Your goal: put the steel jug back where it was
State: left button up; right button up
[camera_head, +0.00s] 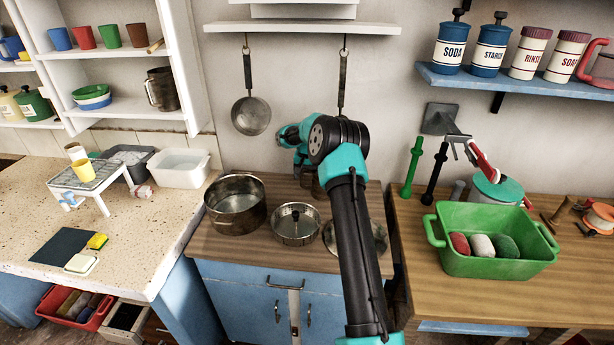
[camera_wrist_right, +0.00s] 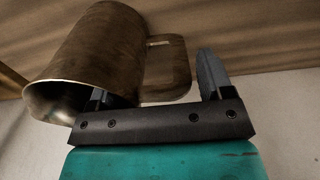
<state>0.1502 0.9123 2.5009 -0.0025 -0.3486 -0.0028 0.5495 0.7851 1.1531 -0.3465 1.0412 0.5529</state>
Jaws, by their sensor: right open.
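A brown, worn steel jug (camera_wrist_right: 95,50) with a squared handle (camera_wrist_right: 172,68) fills the upper left of the right wrist view, in which the wooden top is above and the wall below. The jug stands on that top. My right gripper (camera_wrist_right: 155,90) is open, with one finger over the jug's body near the rim and the other beyond the handle. I cannot tell if they touch it. In the head view, my right gripper (camera_head: 300,160) is at the back of the stove-like cabinet, and the jug (camera_head: 318,188) is mostly hidden beneath it. My left gripper is not in view.
Another metal jug (camera_head: 163,89) stands on the left wall shelf. A large pot (camera_head: 236,203), a small pan (camera_head: 296,225) and a round lid (camera_head: 372,238) crowd the cabinet top. Two pans hang on the wall behind. A green tub (camera_head: 480,265) is to the right.

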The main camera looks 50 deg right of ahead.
notch_tip(320, 180, up, 12)
dwell(0.5)
jog(key=shift+a+f, duration=0.1)
